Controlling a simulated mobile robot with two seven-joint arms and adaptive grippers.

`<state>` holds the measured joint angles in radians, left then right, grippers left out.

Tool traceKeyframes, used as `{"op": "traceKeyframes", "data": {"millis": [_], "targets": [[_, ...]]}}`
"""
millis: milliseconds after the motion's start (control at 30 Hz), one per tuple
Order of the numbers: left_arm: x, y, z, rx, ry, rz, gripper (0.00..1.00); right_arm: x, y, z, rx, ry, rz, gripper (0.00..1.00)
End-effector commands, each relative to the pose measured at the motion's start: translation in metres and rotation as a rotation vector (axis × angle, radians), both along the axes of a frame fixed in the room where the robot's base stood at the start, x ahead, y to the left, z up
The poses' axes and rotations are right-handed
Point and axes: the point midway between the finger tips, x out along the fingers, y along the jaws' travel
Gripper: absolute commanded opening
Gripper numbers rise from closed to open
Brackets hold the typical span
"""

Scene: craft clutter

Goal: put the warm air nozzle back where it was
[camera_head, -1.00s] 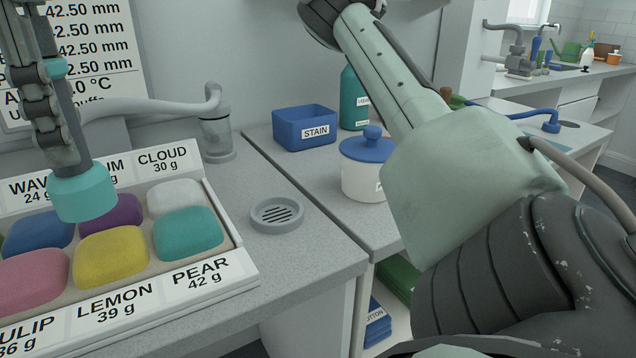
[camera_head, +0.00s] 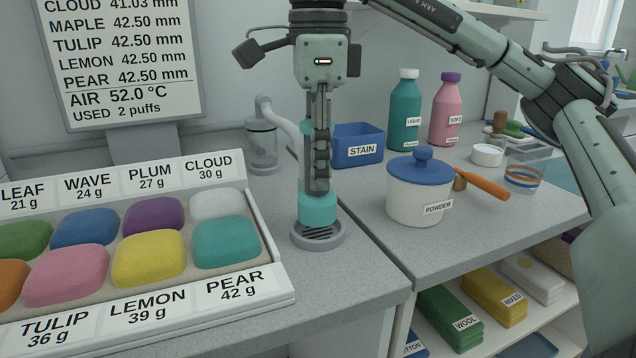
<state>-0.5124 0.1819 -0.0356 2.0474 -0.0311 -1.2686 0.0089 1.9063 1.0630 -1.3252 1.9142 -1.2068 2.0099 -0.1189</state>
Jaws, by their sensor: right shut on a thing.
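The nozzle is upright over the round grey slotted holder (camera_head: 338,238) on the counter. Its lower end overlaps the holder's middle; I cannot tell whether it touches the slots. My left gripper is not in view.
A tray of coloured soaps (camera_head: 275,272) lies left of the holder. A blue STAIN bin (camera_head: 370,133) and a white POWDER pot (camera_head: 420,196) with a blue lid stand to the right. Counter in front of the holder is clear.

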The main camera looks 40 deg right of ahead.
Motion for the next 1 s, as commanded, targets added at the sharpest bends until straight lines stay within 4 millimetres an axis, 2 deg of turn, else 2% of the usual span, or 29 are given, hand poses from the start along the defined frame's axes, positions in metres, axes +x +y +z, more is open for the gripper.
{"op": "traceKeyframes", "data": {"millis": [33, 167, 633, 667, 700, 833, 1000], "targets": [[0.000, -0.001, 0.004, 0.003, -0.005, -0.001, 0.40, 0.000, 0.000, -0.012, 0.001, 0.002, -0.001, 0.00], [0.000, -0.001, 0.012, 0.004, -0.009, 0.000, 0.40, 0.000, 0.000, -0.023, 0.000, -0.001, -0.002, 0.00], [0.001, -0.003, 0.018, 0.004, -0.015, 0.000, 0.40, 0.000, 0.000, -0.027, 0.000, -0.001, -0.002, 0.00], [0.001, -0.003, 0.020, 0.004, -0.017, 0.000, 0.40, 0.000, 0.000, -0.027, 0.001, 0.000, -0.002, 0.34], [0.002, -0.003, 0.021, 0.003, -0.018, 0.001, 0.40, 0.000, 0.000, -0.027, 0.001, 0.000, -0.002, 0.39], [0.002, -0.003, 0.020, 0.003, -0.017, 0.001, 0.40, 0.000, 0.000, -0.027, 0.001, 0.000, -0.002, 0.53], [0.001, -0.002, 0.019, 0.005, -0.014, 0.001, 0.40, 0.000, 0.000, -0.027, 0.001, 0.000, -0.002, 0.53]]}}
